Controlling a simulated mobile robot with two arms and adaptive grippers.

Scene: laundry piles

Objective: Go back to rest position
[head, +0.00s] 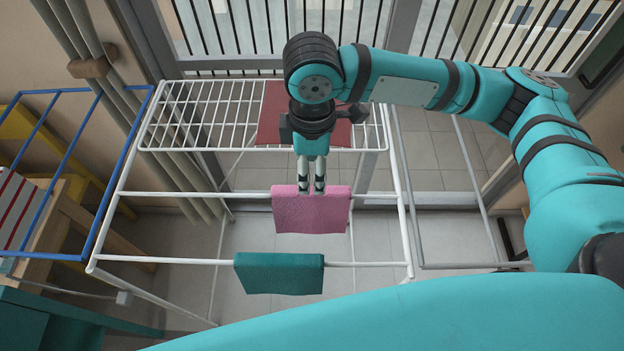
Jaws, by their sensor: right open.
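My right gripper (311,188) points down at the top edge of a pink cloth (311,214). The cloth hangs over a white bar of the drying rack (170,194). The fingers are open, one beside the other, at the cloth's upper fold; I cannot tell whether they touch it. A teal cloth (279,273) hangs on the nearer bar. A dark red cloth (272,118) lies on the rack's far grid, partly hidden behind my right arm. My left gripper is not in view.
A blue frame (103,221) and a wooden piece of furniture (60,217) stand at the left. A barred railing (240,35) runs behind the rack. Grey curtains (120,80) hang at the upper left. Tiled floor (250,235) shows beneath the rack.

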